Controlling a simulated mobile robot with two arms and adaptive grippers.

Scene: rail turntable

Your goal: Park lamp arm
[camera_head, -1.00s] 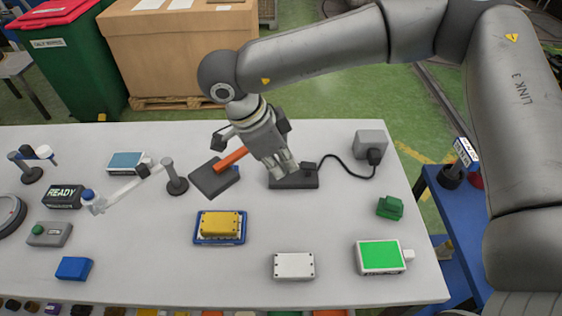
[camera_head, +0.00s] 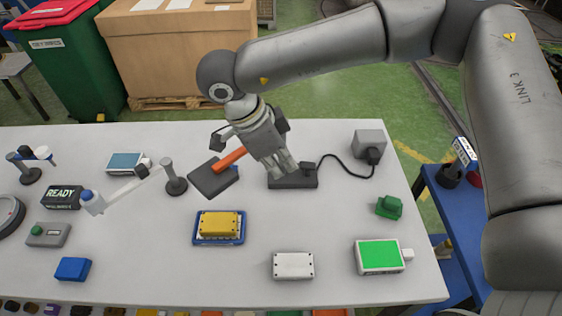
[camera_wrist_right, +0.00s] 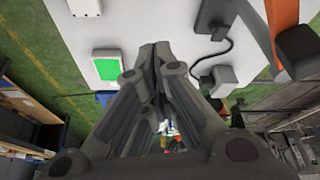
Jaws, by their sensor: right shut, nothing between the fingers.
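The lamp arm (camera_head: 125,189) is a pale, slim bar lying left of a grey post (camera_head: 174,178). A blue knob (camera_head: 87,195) is at its outer end, and the bar reaches close to the post. My right gripper (camera_head: 286,168) is shut and empty, pointing down at a dark flat box (camera_head: 293,182) with a cable. I cannot tell whether its fingertips touch that box. The closed fingers also show in the right wrist view (camera_wrist_right: 156,50). The lamp arm is well to the left of the right gripper. My left gripper is not in view.
A dark plate with an orange lever (camera_head: 231,159) stands between the post and my right gripper. A yellow block on a blue tray (camera_head: 241,240), a white box (camera_head: 293,266) and a green-screen device (camera_head: 380,257) lie nearer. A grey box (camera_head: 370,143) holds the cable's other end.

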